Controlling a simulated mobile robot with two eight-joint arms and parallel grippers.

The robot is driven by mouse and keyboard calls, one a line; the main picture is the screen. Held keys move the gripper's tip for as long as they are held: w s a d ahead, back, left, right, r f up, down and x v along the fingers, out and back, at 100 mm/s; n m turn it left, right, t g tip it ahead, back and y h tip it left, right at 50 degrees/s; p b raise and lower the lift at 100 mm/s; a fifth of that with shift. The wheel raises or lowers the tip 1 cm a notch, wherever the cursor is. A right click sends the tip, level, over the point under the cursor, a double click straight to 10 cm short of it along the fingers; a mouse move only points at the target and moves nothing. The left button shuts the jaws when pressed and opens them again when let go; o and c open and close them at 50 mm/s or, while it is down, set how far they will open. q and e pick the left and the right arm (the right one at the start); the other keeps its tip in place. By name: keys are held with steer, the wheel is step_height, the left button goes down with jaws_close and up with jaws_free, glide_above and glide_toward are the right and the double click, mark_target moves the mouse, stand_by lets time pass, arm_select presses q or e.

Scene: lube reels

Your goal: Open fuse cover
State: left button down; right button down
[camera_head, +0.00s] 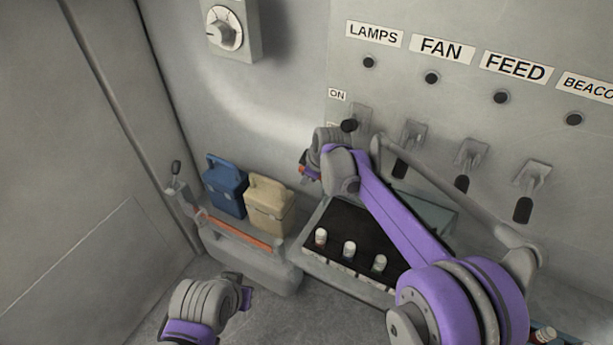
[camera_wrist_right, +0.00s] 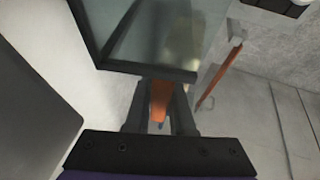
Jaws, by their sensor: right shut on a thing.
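The fuse cover (camera_wrist_right: 165,35) is a glassy panel in a dark frame, seen close up in the right wrist view. An orange tab (camera_wrist_right: 160,98) sticks out from its frame edge. My right gripper (camera_wrist_right: 161,110) is shut on this tab. In the head view my right gripper (camera_head: 309,172) is above the far left side of the black fuse tray (camera_head: 337,216). A greyish glassy part of the cover (camera_head: 432,212) shows behind my right arm, which hides much of it. Several white-topped fuses (camera_head: 349,250) stand in the tray. My left gripper (camera_head: 243,298) is low at the front; its jaws are unclear.
A grey toolbox (camera_head: 250,262) with an orange handle stands left of the tray. Blue (camera_head: 225,188) and beige (camera_head: 268,205) containers stand behind it. The switch panel (camera_head: 400,95), with its levers, rises close behind my right arm. Floor is clear at the lower left.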

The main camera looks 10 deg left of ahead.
steer(key=c, duration=0.8)
jaws_free()
steer(key=shift+f, duration=0.1)
steer(key=shift+s, duration=0.1)
